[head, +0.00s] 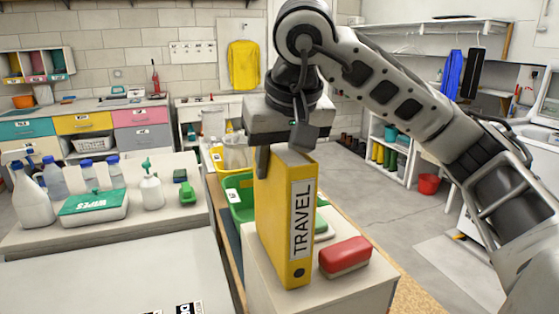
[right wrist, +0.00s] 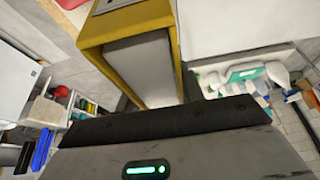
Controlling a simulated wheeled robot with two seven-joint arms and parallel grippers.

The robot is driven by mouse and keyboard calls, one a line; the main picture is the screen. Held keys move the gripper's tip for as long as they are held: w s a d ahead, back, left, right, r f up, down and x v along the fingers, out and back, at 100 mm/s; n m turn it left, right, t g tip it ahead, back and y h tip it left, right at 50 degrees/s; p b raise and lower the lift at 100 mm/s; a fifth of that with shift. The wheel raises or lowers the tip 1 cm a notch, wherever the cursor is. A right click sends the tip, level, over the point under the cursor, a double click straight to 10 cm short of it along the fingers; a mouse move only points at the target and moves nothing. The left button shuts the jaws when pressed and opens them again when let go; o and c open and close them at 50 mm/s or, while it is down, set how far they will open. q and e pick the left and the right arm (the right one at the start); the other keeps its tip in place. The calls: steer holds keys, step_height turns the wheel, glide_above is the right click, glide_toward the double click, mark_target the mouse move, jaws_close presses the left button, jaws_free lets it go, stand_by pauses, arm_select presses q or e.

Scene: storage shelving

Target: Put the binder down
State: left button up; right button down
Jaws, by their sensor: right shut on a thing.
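A yellow binder (head: 278,215) labelled TRAVEL stands upright in the head view. My right gripper (head: 284,152) comes down from above and is shut on its top edge. The binder is over a white box-like surface (head: 375,285); I cannot tell whether its bottom touches it. In the right wrist view the yellow binder (right wrist: 93,42) reaches up from the gripper (right wrist: 170,115), its open side showing grey inside. My left gripper is not in view.
A red-topped block (head: 345,254) lies just right of the binder on the white surface. Behind are green bins (head: 238,200). At left, a counter holds several bottles (head: 28,195) and a wipes box (head: 95,204). The floor (head: 350,170) at right is mostly open.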

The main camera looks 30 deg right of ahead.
steer(key=shift+f, duration=0.15)
steer(key=c, duration=0.9)
jaws_free()
